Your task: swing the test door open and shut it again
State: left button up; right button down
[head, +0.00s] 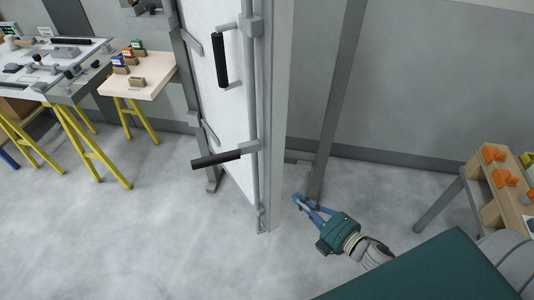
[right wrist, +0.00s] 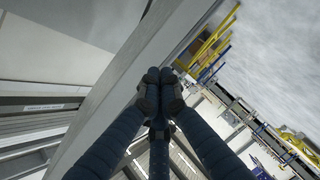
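The test door (head: 226,100) is a tall white panel in the head view, seen at a steep angle. It carries upright grey rods and two black handles, an upper one (head: 221,60) and a lower one (head: 216,160). It appears to stand open, its near edge away from the grey frame post (head: 340,95), with wall and floor visible between them. My right gripper (head: 297,199) is low, right of the door's near edge and apart from the handles. In the right wrist view its fingertips (right wrist: 158,78) meet with nothing visible between them. My left gripper is out of view.
A workbench (head: 68,95) on yellow trestles and a small pale table (head: 150,88) with coloured blocks stand at left. A wooden rack (head: 508,212) with orange items stands at right. The floor (head: 150,230) in front of the door is clear.

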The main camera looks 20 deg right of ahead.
aim_at(269, 157)
jog(key=a+r+n+y, duration=0.5)
jog(key=r+n, duration=0.2)
jog(key=r, duration=0.6)
jog(key=shift+w+a+f+b, duration=0.1)
jog(key=shift+w+a, duration=0.1)
jog(key=shift+w, duration=1.35)
jog(key=shift+w+a+f+b, duration=0.1)
jog(key=shift+w+a, duration=0.15)
jog(key=shift+w, duration=1.35)
jog(key=shift+w+a+f+b, duration=0.1)
jog(key=shift+w+a, duration=0.1)
jog(key=shift+w, duration=1.35)
